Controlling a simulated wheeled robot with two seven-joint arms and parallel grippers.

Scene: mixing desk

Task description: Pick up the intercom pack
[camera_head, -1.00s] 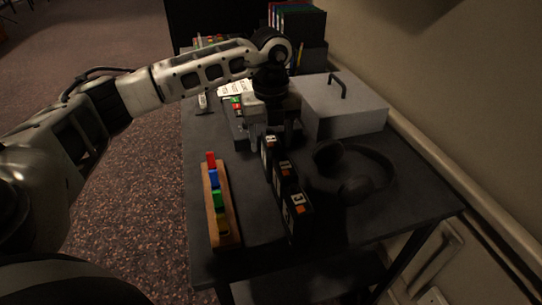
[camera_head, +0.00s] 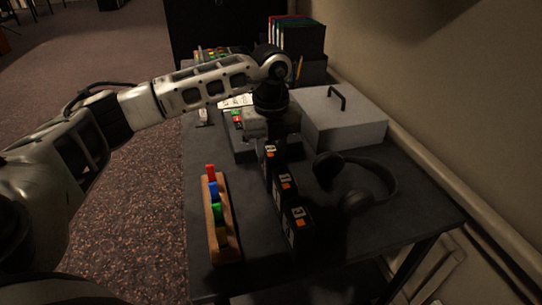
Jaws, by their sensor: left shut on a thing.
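Three black intercom packs with orange-and-white labels stand in a row on the dark desk: a near one (camera_head: 298,232), a middle one (camera_head: 284,190) and a far one (camera_head: 270,158). My left gripper (camera_head: 268,142) points down at the top of the far pack and is shut on it. The fingertips are dark and partly hidden, and the pack seems still at desk level in the row. My right gripper is not in view.
A wooden rack (camera_head: 221,225) with coloured pieces stands left of the packs. Black headphones (camera_head: 382,176) lie to the right. A grey box with a handle (camera_head: 345,120) and a mixing console (camera_head: 240,148) are behind.

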